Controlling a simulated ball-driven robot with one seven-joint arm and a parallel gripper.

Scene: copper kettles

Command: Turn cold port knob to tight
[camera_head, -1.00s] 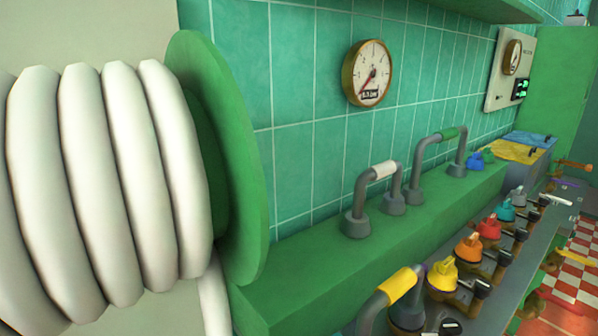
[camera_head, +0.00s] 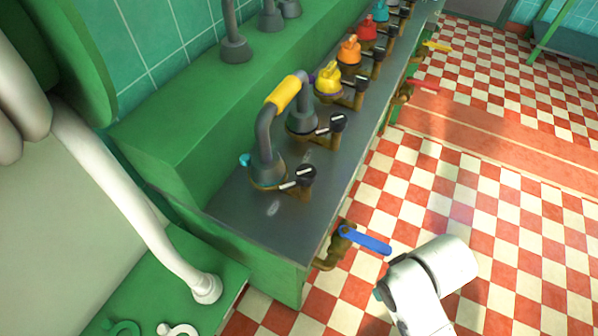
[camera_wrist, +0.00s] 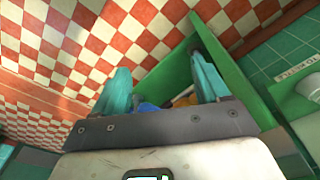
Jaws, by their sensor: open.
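I cannot tell which knob is the cold port knob; no readable label shows. A blue lever (camera_head: 365,240) on a brass valve sticks out from the counter's front. My gripper (camera_wrist: 160,68) is open in the wrist view, with teal fingers apart. A blue thing (camera_wrist: 148,107) and some brass show beyond the gripper's base, partly hidden by it. The fingers hold nothing.
Yellow (camera_head: 328,80), orange (camera_head: 349,50) and red (camera_head: 367,28) knobs line the counter further back. The checkered floor (camera_head: 480,170) at right is open.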

